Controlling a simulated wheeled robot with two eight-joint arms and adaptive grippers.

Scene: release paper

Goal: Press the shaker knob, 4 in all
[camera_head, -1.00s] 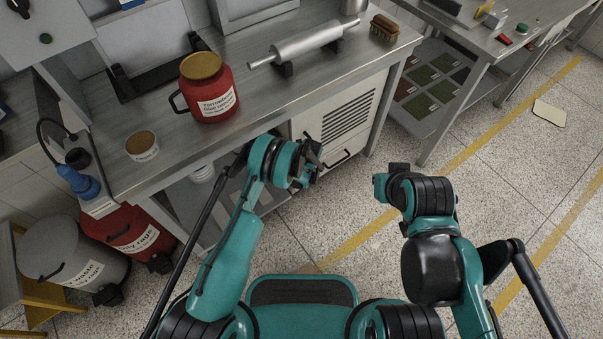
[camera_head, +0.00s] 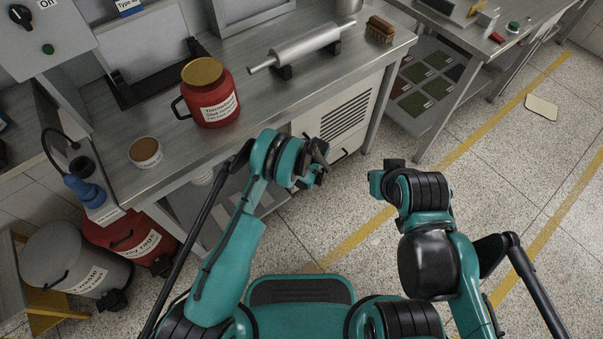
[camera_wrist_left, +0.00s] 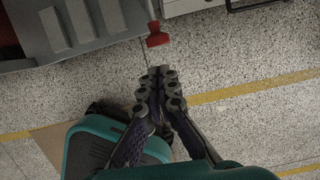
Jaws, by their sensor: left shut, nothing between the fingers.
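I cannot make out a thing that is surely the shaker knob. A grey control panel (camera_head: 50,30) at the top left bears a black knob (camera_head: 20,15) by an "On" label and a green button (camera_head: 48,49). My left gripper (camera_head: 321,164) is in front of the bench's front edge, apart from the panel and bench things. In the left wrist view the left gripper (camera_wrist_left: 160,88) is shut and empty, fingertips together over the floor. My right gripper (camera_head: 378,178) is over the floor, right of the left one; its fingers are not clear.
The steel bench (camera_head: 285,100) holds a red jar (camera_head: 208,93) with a gold lid, a small tub (camera_head: 146,152), a roller (camera_head: 295,47) and a brush (camera_head: 380,28). Bins (camera_head: 75,258) stand at the left. A second table (camera_head: 470,35) is at the right; open floor lies between.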

